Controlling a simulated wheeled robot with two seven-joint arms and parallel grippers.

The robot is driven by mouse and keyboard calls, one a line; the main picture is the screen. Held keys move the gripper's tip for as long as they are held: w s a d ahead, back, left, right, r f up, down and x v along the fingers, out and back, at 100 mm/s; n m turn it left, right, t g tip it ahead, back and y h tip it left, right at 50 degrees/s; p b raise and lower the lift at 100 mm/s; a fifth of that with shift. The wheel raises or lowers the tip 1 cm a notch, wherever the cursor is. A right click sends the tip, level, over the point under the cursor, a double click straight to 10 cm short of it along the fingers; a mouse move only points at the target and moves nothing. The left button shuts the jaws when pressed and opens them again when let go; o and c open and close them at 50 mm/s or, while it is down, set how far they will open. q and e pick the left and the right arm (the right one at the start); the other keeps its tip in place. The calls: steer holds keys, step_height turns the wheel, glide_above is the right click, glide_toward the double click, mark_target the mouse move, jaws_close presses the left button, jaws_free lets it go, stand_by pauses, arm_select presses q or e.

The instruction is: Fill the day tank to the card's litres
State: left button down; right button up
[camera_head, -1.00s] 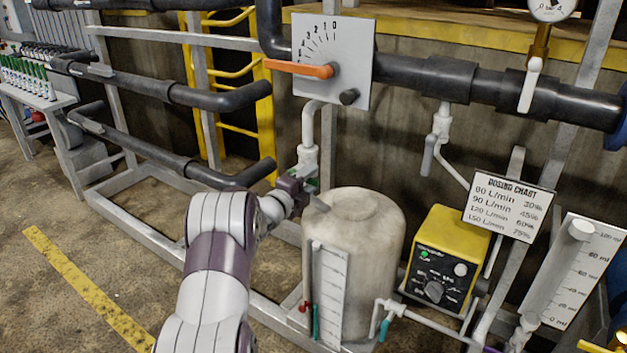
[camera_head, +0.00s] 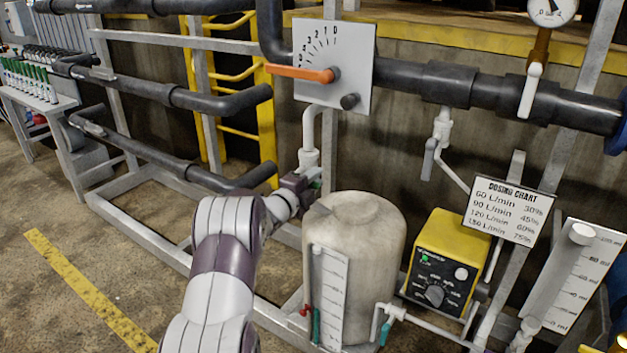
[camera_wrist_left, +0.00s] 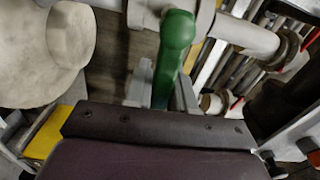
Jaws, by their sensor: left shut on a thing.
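The pale round tank (camera_head: 365,255) stands at the centre, with a white level scale (camera_head: 330,295) on its front. A white pipe (camera_head: 309,150) comes down behind its left side to a valve. My left gripper (camera_head: 312,181) is at this valve, left of the tank's top. In the left wrist view, a green valve handle (camera_wrist_left: 175,45) stands between the fingers (camera_wrist_left: 160,95), and the gripper is shut on it. The tank's pale top (camera_wrist_left: 60,45) shows at the left there. I see no card giving litres. My right gripper is not in view.
A panel with an orange lever (camera_head: 300,73) hangs above the tank. Right of the tank are a yellow dosing pump (camera_head: 450,235), a dosing chart (camera_head: 508,210) and a clear measuring column (camera_head: 575,275). Black pipes (camera_head: 165,90) cross at the left. The left floor is open.

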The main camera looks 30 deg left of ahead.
arm_select(q)
steer(key=r+n+p, duration=0.1)
steer(key=n+p, duration=0.1)
steer(key=n, duration=0.1)
steer(key=a+r+n+p, duration=0.1)
steer(key=r+n+p, duration=0.1)
steer(key=n+p, duration=0.1)
steer(key=shift+r, duration=0.15)
steer(key=shift+w+a+r+n+p, duration=0.1)
steer(key=shift+a+r+n+p, duration=0.1)
steer(key=shift+n+p, duration=0.45)
steer(key=shift+a+r+n+p, duration=0.2)
steer(key=shift+n+p, duration=0.2)
steer(key=shift+n, duration=0.45)
steer(key=shift+f, duration=0.1)
steer(key=c, duration=1)
jaws_free()
steer(key=shift+c, duration=0.2)
steer(key=shift+a, duration=0.1)
steer(key=s+p, duration=0.1)
steer(key=s, duration=1.1)
steer(key=shift+s+a, duration=0.35)
steer(key=shift+a, duration=0.1)
